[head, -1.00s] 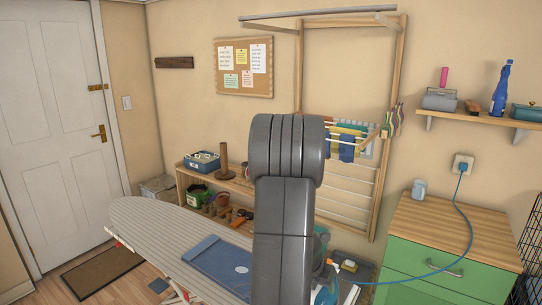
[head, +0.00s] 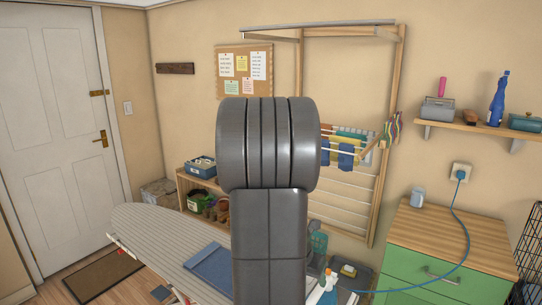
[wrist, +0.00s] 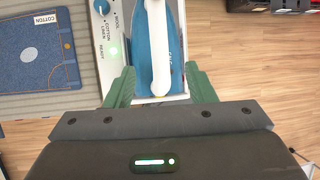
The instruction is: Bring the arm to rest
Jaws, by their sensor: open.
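My gripper (wrist: 162,90) shows in the wrist view with its two green fingers spread apart, open. A blue and white iron (wrist: 163,50) on a white base with a dial and a green light lies beyond and between the fingers; I cannot tell any contact. My arm stands upright in the middle of the head view and hides what is behind it; the gripper does not show there.
An ironing board (head: 160,240) with a folded blue cloth (head: 208,265) is at the lower left. A green cabinet (head: 440,250) stands at right, with a blue cord (head: 455,225) running from the wall socket. A low shelf and wall drying rack (head: 345,180) are behind my arm.

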